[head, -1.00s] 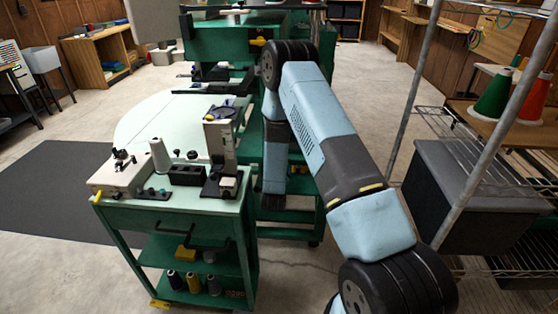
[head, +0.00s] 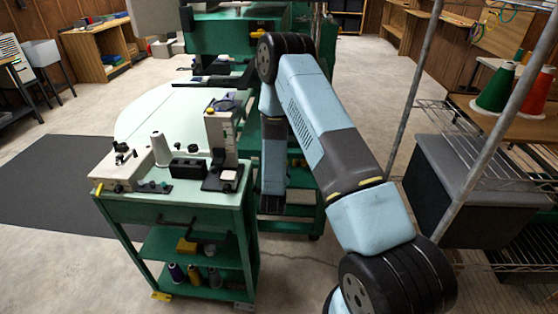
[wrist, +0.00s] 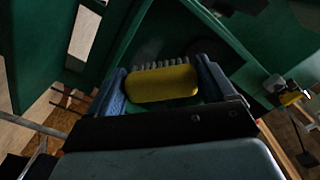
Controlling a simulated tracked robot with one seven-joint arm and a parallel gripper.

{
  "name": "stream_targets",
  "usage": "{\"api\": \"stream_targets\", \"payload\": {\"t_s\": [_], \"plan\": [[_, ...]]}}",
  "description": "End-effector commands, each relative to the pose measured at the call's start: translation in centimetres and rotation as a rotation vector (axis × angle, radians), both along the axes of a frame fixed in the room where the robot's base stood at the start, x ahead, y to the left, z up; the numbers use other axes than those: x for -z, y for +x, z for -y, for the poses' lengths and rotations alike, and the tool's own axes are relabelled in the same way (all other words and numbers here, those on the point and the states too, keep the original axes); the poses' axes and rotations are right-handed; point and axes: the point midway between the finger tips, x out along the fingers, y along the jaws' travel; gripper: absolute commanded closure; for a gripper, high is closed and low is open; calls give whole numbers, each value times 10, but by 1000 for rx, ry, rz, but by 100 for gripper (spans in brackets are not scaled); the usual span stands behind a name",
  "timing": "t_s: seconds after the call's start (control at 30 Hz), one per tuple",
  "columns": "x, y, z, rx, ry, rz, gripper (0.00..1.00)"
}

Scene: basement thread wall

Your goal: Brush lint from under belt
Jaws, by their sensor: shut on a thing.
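My gripper (wrist: 165,88) is shut on a yellow brush (wrist: 163,84) in the wrist view. The brush lies crosswise between the two fingers, with a row of pale bristles along its far side. Dark green machine panels are close beyond the bristles; whether the bristles touch anything cannot be told. In the head view, my arm hides the gripper and brush. The green machine (head: 222,40) stands at the top middle of the head view, partly behind my arm. I cannot make out the belt or any lint in either view.
A green cart (head: 200,212) with small devices and thread cones stands at front left. A wire shelf (head: 470,160) with a grey bin (head: 455,190) and thread cones is close at right. A round pale table (head: 150,110) is behind the cart. Floor is open at far left.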

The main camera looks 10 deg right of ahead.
Motion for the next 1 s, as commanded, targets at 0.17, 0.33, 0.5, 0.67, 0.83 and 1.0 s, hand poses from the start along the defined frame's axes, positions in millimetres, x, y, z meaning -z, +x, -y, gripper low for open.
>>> {"api": "stream_targets", "payload": {"t_s": [0.17,0.33,0.5,0.67,0.83,1.0], "plan": [[0,-2,-1,1,0,1,45],[0,-2,-1,0,0,0,45],[0,-1,-1,0,0,0,45],[0,12,3,2,-1,3,45],[-1,38,12,5,-2,7,45],[-1,49,16,5,-2,6,45]]}}
